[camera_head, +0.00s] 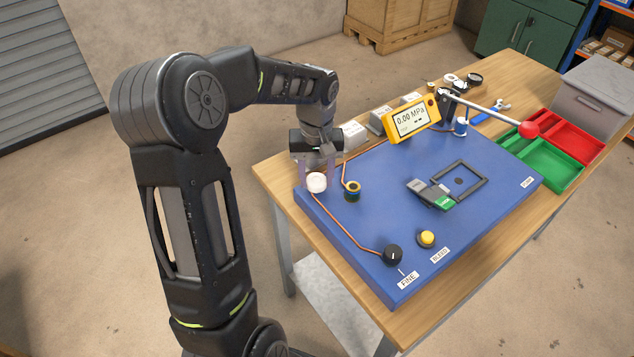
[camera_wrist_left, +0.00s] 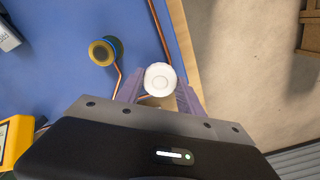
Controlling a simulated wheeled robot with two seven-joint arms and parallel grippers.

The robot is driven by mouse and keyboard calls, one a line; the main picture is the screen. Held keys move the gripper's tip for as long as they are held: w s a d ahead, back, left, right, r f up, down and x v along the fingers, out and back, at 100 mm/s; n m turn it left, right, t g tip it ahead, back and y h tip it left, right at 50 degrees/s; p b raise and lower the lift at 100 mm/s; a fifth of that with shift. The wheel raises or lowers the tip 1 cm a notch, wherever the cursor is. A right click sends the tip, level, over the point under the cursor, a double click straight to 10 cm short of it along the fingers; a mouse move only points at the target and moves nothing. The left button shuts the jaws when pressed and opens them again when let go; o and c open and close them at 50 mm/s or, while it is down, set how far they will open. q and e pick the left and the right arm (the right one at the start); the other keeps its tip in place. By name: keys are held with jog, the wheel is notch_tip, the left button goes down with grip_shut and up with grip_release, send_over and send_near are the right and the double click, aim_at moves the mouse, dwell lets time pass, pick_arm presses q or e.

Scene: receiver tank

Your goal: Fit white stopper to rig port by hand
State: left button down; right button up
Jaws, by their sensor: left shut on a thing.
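The white stopper (camera_head: 317,182) is a round white cap at the left corner of the blue rig board (camera_head: 390,270). My left gripper (camera_head: 318,172) points down and is shut on it. In the left wrist view the stopper (camera_wrist_left: 160,78) shows face-on between the purple fingertips (camera_wrist_left: 160,92). A copper pipe runs up to the stopper and disappears behind it. I cannot tell whether the stopper touches the board or a port under it. My right gripper is not in view.
A yellow gauge (camera_head: 411,120) reads 0.00 MPa behind the board. A black knob (camera_head: 392,254) and yellow button (camera_head: 427,238) sit at the front. A long red-knobbed lever (camera_head: 530,130) reaches over the right side, near red and green trays (camera_head: 548,165).

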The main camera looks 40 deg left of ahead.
aim_at(316, 179)
pick_arm(q)
jog(key=shift+r, duration=0.1)
dwell(0.3)
